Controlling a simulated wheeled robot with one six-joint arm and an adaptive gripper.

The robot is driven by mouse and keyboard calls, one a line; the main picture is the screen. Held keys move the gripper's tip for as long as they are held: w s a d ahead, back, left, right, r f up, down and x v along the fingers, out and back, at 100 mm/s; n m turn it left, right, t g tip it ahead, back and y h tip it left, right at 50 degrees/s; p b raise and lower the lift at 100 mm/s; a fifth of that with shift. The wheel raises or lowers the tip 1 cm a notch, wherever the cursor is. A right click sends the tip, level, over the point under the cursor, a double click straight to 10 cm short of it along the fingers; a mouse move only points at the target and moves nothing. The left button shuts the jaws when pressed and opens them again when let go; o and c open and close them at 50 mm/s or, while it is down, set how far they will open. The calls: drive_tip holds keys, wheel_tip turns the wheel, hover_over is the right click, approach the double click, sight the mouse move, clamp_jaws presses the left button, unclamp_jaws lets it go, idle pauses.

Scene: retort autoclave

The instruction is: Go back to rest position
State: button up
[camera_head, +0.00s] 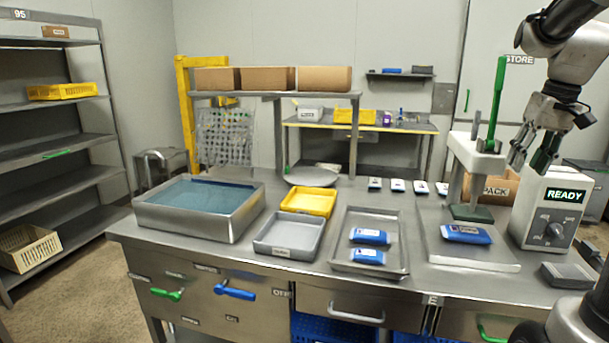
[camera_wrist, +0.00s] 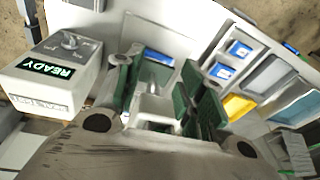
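My gripper (camera_head: 530,160) is raised at the upper right in the head view, in front of the white machine with a READY display (camera_head: 545,210). Its fingers point down, spread apart with nothing between them. In the wrist view my gripper (camera_wrist: 165,95) also shows its two green-padded fingers apart and empty. A blue pouch (camera_head: 466,234) lies on the flat tray (camera_head: 490,262) below and to the left of my gripper. It shows between the fingers in the wrist view (camera_wrist: 160,57), at a distance and not touched.
A press with a green lever (camera_head: 497,105) stands just left of my gripper. Two blue pouches lie in a metal tray (camera_head: 400,262). A grey bin (camera_head: 290,250), a yellow bin (camera_head: 310,210) and a water basin (camera_head: 195,228) sit further left. A dark box (camera_head: 566,276) is at the right.

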drive_tip(key=s+a+f+n+t, duration=0.1)
drive_tip(key=s+a+f, duration=0.2)
drive_tip(key=s+a, duration=0.4)
drive_tip(key=s+a+f+n+t, duration=0.1)
drive_tip(key=s+a+f, duration=0.2)
drive_tip(key=s, duration=0.9)
drive_tip(key=a, duration=0.3)
drive_tip(key=shift+a+f+h, duration=0.2)
drive_tip(key=shift+a+h, duration=0.2)
drive_tip(key=shift+c, duration=0.4)
